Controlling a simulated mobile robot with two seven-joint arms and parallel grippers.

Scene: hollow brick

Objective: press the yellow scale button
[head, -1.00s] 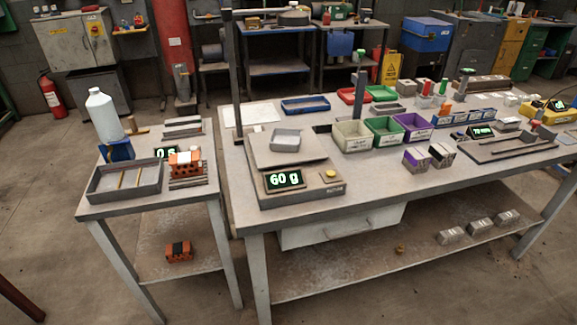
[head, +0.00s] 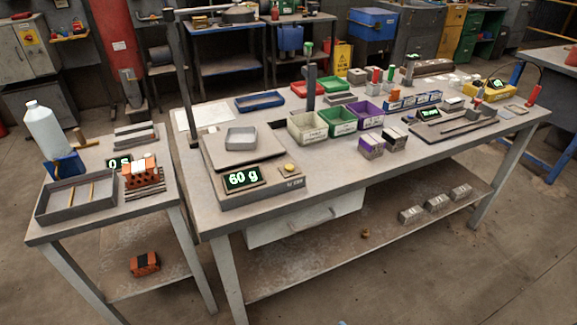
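The scale (head: 262,196) stands at the front left of the large workbench. Its green display (head: 243,178) reads 60 g. The round yellow button (head: 290,168) is on the scale's front panel, to the right of the display. Neither of my grippers is in the head view.
Cream, green and purple bins (head: 307,127) stand behind and right of the scale. A smaller table at left holds a white bottle (head: 44,130), a grey tray (head: 76,218) and an orange brick (head: 141,171). The bench front right of the scale is clear.

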